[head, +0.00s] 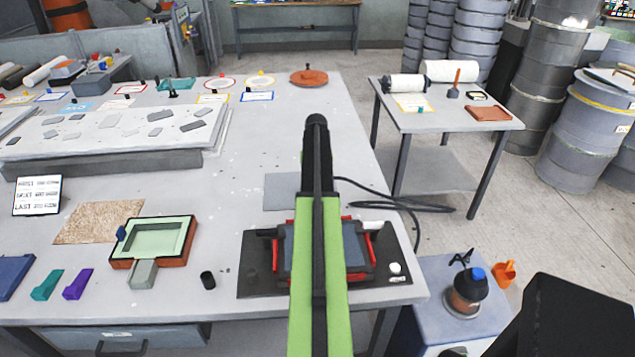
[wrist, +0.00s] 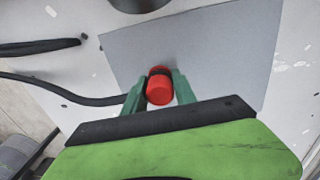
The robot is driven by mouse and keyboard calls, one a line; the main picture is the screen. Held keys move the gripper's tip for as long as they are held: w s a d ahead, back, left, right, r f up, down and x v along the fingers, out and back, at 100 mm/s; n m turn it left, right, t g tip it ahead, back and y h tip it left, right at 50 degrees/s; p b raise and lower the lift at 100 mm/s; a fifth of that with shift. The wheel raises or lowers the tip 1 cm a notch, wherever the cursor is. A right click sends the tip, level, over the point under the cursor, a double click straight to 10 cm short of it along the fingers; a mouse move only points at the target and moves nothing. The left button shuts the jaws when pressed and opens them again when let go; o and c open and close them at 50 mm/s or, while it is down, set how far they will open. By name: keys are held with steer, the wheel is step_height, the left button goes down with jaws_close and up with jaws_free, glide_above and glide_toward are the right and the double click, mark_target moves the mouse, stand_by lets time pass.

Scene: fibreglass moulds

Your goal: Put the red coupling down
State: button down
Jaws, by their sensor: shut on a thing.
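The red coupling (wrist: 160,93) is a short red cylinder with a dark band, seen in the wrist view. My gripper (wrist: 159,79) has its two green fingers shut on it, one on each side. Below it lies a flat grey sheet (wrist: 220,60) on the table; I cannot tell whether the coupling touches the sheet. In the head view the grey sheet (head: 282,192) shows partly, left of my green and black arm. My arm hides the coupling and the fingers there.
A black cable (head: 385,203) runs off the table's right edge. A black base with a red-sided frame (head: 370,275) stands at the front. A green-topped mould (head: 155,240) and a small black cup (head: 208,280) stand left. White table surface around the sheet is mostly clear.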

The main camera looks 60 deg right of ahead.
steer(key=shift+f, duration=0.25)
steer(key=c, duration=1)
jaws_free()
steer(key=shift+r, duration=0.1)
step_height(320, 180, up, 13)
steer(key=p, duration=1.2)
steer(key=shift+p, duration=0.4)
